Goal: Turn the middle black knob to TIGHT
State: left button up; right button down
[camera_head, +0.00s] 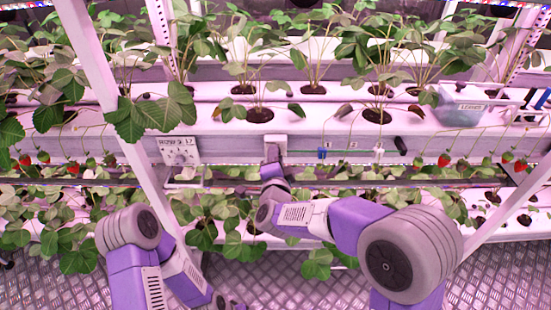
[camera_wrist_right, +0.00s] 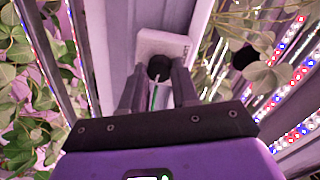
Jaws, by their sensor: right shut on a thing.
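A small white plate (camera_head: 277,141) is mounted on the front of the white growing gutter, near the middle of the head view. The same plate (camera_wrist_right: 165,45) shows in the right wrist view, with a round black knob (camera_wrist_right: 159,67) on it. My right gripper (camera_head: 273,157) reaches up to this plate and hides the knob in the head view. In the right wrist view the fingers of the right gripper (camera_wrist_right: 158,85) are shut on the knob, one on each side. A thin pale and green line runs from the knob between the fingers. The knob's marking is too small to read.
A white panel with dials (camera_head: 180,151) is left of the plate. A blue clip (camera_head: 322,153), a white clip (camera_head: 378,152) and a black cylinder (camera_head: 401,145) are to the right. A clear bin (camera_head: 468,105) sits at the upper right. Strawberry plants hang close above and below.

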jog(key=shift+m, duration=0.8)
jog(key=c, duration=0.8)
grip_release()
jog(key=shift+c, duration=0.2)
jog(key=s+p, duration=0.1)
jog(key=s, duration=0.6)
jog(key=shift+s+r, duration=0.25)
jog(key=shift+s, duration=0.05)
jog(key=shift+d, duration=0.1)
